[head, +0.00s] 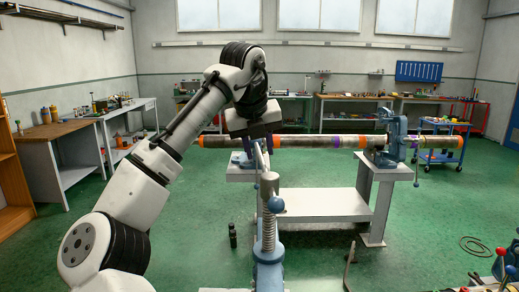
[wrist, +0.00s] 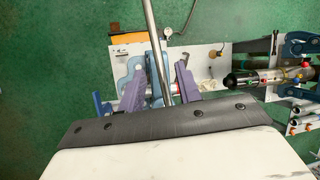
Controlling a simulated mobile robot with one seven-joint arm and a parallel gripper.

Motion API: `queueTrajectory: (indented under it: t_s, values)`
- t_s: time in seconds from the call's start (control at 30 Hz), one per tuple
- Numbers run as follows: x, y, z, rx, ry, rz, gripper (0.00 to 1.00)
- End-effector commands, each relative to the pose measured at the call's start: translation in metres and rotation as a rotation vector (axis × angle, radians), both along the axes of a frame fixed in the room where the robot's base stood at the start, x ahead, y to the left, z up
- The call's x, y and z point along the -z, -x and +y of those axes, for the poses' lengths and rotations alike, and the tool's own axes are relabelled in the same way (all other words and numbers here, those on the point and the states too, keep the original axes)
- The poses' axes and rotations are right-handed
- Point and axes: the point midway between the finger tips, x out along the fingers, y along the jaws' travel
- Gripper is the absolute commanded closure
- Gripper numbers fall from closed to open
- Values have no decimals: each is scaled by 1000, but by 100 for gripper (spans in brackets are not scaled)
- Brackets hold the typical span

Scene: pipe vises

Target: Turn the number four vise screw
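Two blue pipe vises show in the head view: a near one (head: 268,245) with an upright threaded screw (head: 268,222), and a far one (head: 391,140) on the right stand. I see no numbers, so I cannot tell which is number four. My gripper (head: 256,148) points down above and behind the near vise screw; its fingertips are small and unclear there. In the wrist view my gripper (wrist: 160,75) has two purple fingers spread apart. A blue vise part (wrist: 155,82) and a long metal bar (wrist: 152,30) show between them. I cannot tell whether the fingers touch either.
A long dark pipe (head: 310,141) with orange and purple bands runs across toward the far vise. A white stand (head: 325,203) is below it. A dark bottle (head: 232,235) stands on the green floor. A blue cart (head: 440,157) is at the right. Workbenches line the walls.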

Motion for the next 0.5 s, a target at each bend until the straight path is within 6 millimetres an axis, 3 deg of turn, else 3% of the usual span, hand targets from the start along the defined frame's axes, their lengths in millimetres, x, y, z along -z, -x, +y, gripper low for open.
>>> queueTrajectory:
  t_s: [0.2, 0.47, 0.5]
  values:
    - [13, -6, -2, 0, 1, 0, 66]
    - [14, -6, -2, -1, 1, 0, 66]
    - [14, -6, -2, -1, 1, 0, 71]
